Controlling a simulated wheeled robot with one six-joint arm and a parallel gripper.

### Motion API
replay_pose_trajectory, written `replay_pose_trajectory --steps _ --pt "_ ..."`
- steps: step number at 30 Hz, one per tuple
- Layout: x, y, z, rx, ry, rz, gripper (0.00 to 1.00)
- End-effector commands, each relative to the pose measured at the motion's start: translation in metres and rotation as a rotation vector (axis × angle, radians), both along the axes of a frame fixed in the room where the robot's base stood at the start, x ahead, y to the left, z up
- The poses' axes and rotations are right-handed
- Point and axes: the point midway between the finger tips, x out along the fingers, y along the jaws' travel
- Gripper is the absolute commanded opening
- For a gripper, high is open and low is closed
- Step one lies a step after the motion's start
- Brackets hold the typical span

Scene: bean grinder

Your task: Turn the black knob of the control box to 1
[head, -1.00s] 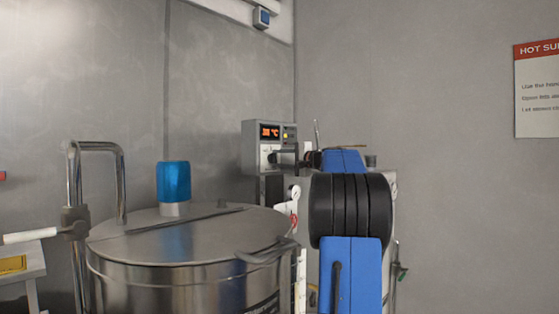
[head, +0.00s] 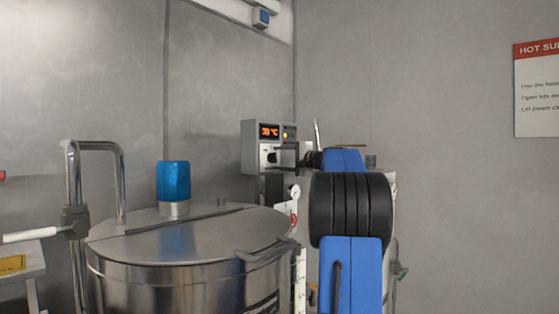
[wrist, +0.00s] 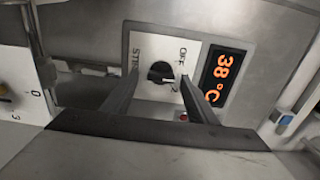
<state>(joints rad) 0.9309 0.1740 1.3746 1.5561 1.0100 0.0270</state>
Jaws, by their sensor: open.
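The control box (head: 256,152) is a grey box on the back wall side, with an orange display reading 38 °C. Its black knob (wrist: 160,73) sits on a white plate (wrist: 140,52) in the wrist view, beside the display (wrist: 220,76). The plate appears turned sideways, with "OFF" on one side and partly hidden letters on the other. A light mark shows at the knob's lower right; I cannot tell surely which number it points to. My gripper (wrist: 160,80) is open, its two dark fingers on either side of the knob. I cannot tell whether they touch it.
A steel drum (head: 190,255) with a lid and blue beacon (head: 173,181) stands left of my arm. A bent metal pipe (head: 97,147) rises at its left. A white plate with numbers (wrist: 17,90) lies at the left of the wrist view. The right wall is bare except for a sign (head: 537,88).

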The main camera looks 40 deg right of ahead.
Motion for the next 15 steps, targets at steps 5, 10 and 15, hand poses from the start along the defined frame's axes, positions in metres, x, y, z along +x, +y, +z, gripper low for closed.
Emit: replay_pose_trajectory --steps 5,10,15 --pt "-0.023 -0.003 0.000 0.000 0.000 -0.004 0.53" --pt "-0.056 -0.005 0.000 0.000 0.000 -0.004 0.53" --pt "-0.090 -0.008 0.000 0.000 0.000 -0.004 0.53"
